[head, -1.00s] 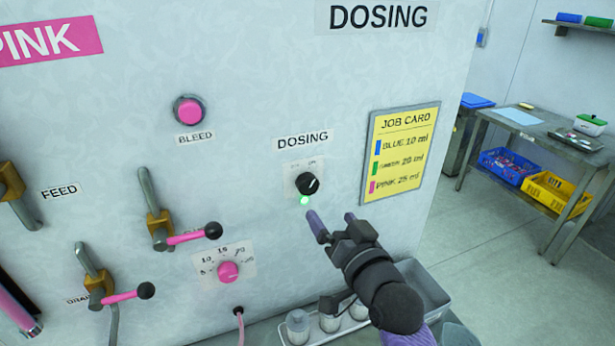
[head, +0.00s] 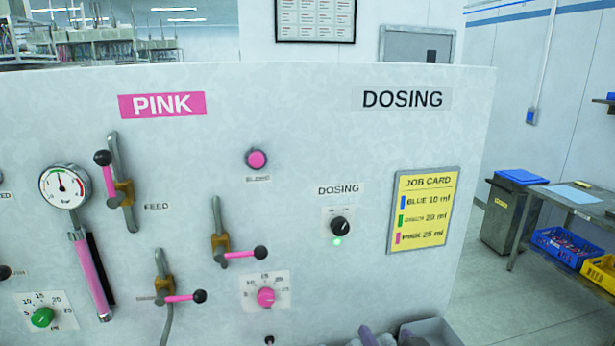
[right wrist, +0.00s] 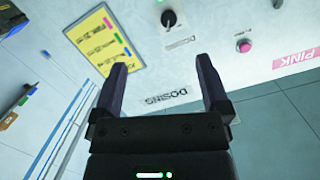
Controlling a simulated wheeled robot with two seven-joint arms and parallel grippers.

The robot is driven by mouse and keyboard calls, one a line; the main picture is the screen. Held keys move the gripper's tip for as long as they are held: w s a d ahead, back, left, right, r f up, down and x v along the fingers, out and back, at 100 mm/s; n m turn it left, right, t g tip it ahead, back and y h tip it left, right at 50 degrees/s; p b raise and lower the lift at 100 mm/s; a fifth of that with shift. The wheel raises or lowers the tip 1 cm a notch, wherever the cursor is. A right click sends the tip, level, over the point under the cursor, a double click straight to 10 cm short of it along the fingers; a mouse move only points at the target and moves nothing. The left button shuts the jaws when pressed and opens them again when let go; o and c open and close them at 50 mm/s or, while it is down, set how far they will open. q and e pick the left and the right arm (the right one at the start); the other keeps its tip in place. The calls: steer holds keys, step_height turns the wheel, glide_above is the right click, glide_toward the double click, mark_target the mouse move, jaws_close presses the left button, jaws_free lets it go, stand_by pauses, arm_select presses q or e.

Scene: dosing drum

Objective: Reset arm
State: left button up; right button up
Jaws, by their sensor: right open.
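My right gripper (head: 377,337) shows only by its purple fingertips at the bottom edge of the head view, below the dosing knob (head: 340,226) and apart from the panel (head: 320,285). In the right wrist view my right gripper (right wrist: 162,75) is open, with nothing between its two fingers. That view shows the panel turned over, with the dosing knob (right wrist: 169,19) beyond the fingers. A green light (head: 337,241) glows under the knob. My left gripper is out of view.
Open floor lies right, before a table (head: 575,203).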

steer(key=s+d+f+n+g+h, duration=0.1)
steer(key=s+f+n+g+h, duration=0.1)
steer(key=s+f+g, duration=0.7)
steer(key=s+d+f+n+g+h, duration=0.1)
steer(key=s+f+g, duration=0.25)
steer(key=s, duration=0.95)
step_height(320, 180, down, 30)
steer(key=s+r+g+b, duration=0.1)
steer(key=s+b, duration=0.2)
steer(key=b, duration=0.8)
arm_select(q)
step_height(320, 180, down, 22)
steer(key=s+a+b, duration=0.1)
steer(key=b, duration=0.9)
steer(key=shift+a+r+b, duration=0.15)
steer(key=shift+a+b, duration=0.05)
steer(key=shift+b, duration=0.15)
arm_select(e)
steer(key=s+d+f+g, duration=0.1)
steer(key=s+f, duration=0.6)
steer(key=f, duration=0.4)
steer(key=s+d+f+n, duration=0.1)
steer(key=s+d+f, duration=0.1)
steer(key=s+f, duration=0.5)
step_height(320, 180, down, 5)
steer(key=shift+d+r+g+h, duration=0.1)
steer(key=shift+d+g+h, duration=0.15)
steer(key=shift+g+h, duration=0.1)
steer(key=shift+s, duration=0.1)
